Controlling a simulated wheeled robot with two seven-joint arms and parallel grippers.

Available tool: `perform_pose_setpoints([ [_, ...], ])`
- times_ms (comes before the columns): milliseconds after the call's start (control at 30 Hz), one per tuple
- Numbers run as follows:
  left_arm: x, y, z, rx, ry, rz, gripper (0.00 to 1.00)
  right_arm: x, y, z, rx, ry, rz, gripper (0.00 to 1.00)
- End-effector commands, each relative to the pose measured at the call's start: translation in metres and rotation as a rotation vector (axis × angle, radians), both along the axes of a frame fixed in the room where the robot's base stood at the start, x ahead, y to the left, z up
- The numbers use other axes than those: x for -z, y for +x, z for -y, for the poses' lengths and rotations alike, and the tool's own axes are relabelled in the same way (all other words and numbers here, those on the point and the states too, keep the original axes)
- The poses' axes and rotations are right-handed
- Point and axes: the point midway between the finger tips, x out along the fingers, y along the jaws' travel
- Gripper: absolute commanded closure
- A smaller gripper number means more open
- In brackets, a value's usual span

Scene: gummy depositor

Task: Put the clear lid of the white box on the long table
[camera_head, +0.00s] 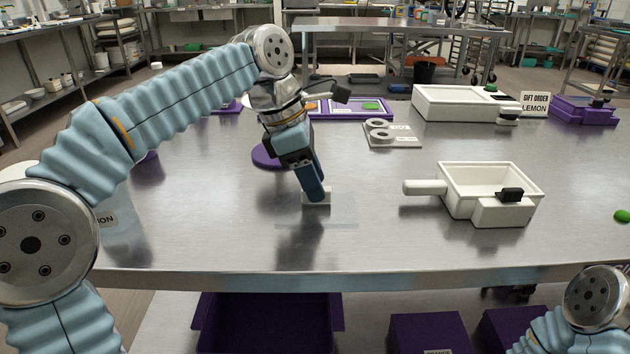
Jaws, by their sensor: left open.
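The clear lid (340,212) shows as a faint see-through sheet on the long steel table (220,225), left of the small white box (460,202). It looks flat on the table top. A white grip block (317,201) stands up from it. My left gripper (314,193) points down at this block, with its fingers right at it. The jaws are open, and the fingers partly hide the block. The small white box stands open, with a stub handle on its left and a black part at its front. My right gripper is out of view.
A longer white box (455,103) stands at the back, beside a "GIFT ORDER LEMON" sign (535,103) and a purple box (585,112). A plate with rings (392,133) and a purple disc (267,156) lie behind the lid. The front middle of the table is clear.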

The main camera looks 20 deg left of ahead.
Motion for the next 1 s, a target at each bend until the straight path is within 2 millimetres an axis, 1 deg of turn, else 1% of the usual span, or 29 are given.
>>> perform_pose_setpoints([
  [33,-0.013,-0.001,-0.003,0.000,-0.002,0.004,0.56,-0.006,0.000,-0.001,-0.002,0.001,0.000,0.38],
  [200,-0.052,-0.004,-0.016,0.000,-0.002,0.005,0.56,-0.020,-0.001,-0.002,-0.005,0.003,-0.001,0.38],
  [300,-0.073,-0.006,-0.023,0.001,-0.001,0.004,0.56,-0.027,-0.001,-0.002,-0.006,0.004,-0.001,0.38],
  [400,-0.088,-0.008,-0.030,-0.001,-0.001,0.003,0.56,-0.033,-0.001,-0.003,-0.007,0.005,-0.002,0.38],
  [500,-0.098,-0.009,-0.033,-0.001,-0.001,0.002,0.56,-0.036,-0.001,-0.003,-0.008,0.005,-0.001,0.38],
  [600,-0.102,-0.010,-0.035,0.001,-0.001,0.002,0.56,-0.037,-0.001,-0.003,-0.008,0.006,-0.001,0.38],
  [1000,-0.101,-0.010,-0.036,0.001,0.000,0.000,0.56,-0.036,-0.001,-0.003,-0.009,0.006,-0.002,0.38],
])
